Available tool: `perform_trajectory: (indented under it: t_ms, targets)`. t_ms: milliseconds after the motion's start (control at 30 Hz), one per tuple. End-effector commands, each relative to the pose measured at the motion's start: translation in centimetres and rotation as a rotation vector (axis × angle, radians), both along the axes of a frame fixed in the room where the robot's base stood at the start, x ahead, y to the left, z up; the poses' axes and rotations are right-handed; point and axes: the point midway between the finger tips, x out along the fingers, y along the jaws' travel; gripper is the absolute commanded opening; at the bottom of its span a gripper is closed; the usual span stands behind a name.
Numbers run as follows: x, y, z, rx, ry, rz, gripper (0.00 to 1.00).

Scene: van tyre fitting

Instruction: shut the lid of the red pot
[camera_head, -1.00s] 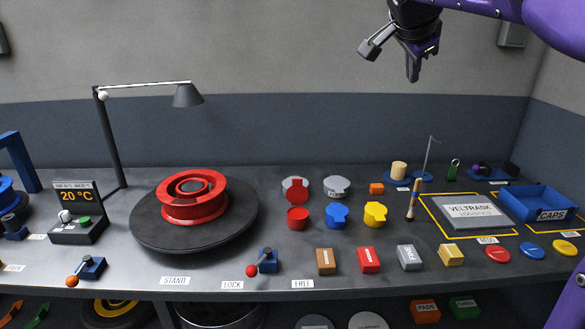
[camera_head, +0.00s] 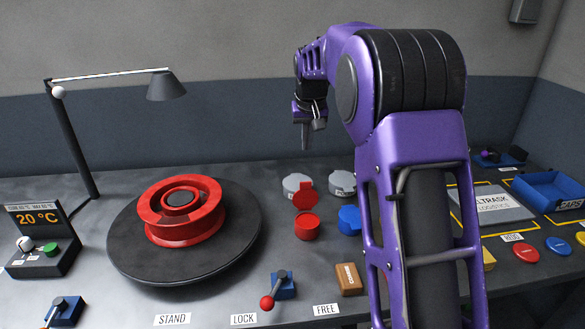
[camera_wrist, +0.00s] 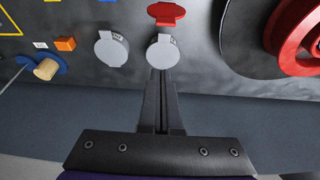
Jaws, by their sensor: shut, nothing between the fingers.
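The red pot (camera_head: 307,230) stands on the bench, right of the turntable. Its red lid (camera_head: 304,196) is swung up and stands open at the pot's back edge. In the wrist view the lid (camera_wrist: 166,13) shows at the top edge, and the pot's body is out of view. My gripper (camera_head: 306,146) is shut and empty. It is in the air above and behind the pot, apart from the lid. In the wrist view my closed fingers (camera_wrist: 161,75) point toward a grey pot (camera_wrist: 162,53) behind the red one.
A second grey pot (camera_head: 342,183) stands beside the first. A blue pot (camera_head: 350,219) is partly hidden by my arm. Left is the turntable (camera_head: 130,255) with a red rim (camera_head: 185,235). A lever (camera_head: 282,285) and a brown block (camera_head: 348,279) are in front.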

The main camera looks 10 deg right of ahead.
Motion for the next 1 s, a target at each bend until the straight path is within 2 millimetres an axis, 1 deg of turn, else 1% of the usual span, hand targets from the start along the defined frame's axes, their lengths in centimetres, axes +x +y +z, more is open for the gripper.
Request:
perform_trajectory:
  t_ms: [33, 267, 367, 700, 733, 800, 1000]
  targets:
    - [0.1, -0.2, -0.6, 0.012, 0.009, 0.016, 0.0]
    - [0.6, -0.1, -2.4, 0.02, 0.019, 0.042, 0.0]
    - [1.1, -0.1, -4.1, 0.02, 0.02, 0.042, 0.0]
    - [3.6, -0.1, -11.1, 0.019, 0.02, 0.04, 0.0]
    - [3.0, -0.1, -10.5, 0.02, 0.014, 0.041, 0.0]
    - [2.0, -0.1, -10.4, 0.019, 0.016, 0.04, 0.0]
    - [0.1, -0.1, -10.5, 0.019, 0.016, 0.04, 0.0]
